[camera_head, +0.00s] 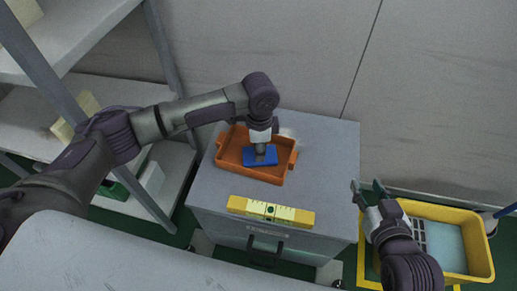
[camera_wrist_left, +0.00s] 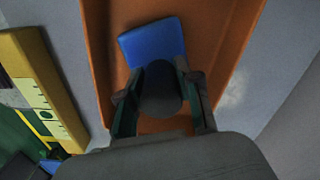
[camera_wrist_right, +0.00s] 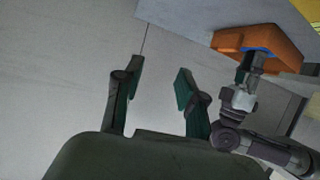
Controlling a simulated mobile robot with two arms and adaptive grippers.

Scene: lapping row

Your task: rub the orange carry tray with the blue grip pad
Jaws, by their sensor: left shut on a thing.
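The orange carry tray (camera_head: 228,153) lies on the grey cabinet top. The blue grip pad (camera_head: 249,157) is inside it, low over or on the tray floor; I cannot tell whether they touch. My left gripper (camera_head: 261,149) points down over the tray. In the left wrist view, its fingers (camera_wrist_left: 160,110) are shut around the dark knob of the blue pad (camera_wrist_left: 152,40). The tray's orange floor and walls (camera_wrist_left: 232,45) surround the pad there. My right gripper (camera_head: 367,189) is open and empty, right of the cabinet; its spread fingers also show in the right wrist view (camera_wrist_right: 155,92).
A yellow bar with pale markings (camera_head: 242,206) lies at the front of the grey cabinet (camera_head: 335,150). A yellow bin (camera_head: 475,245) stands on the floor at the right, below my right gripper. Grey shelves (camera_head: 90,35) stand at the left, and a wall is behind.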

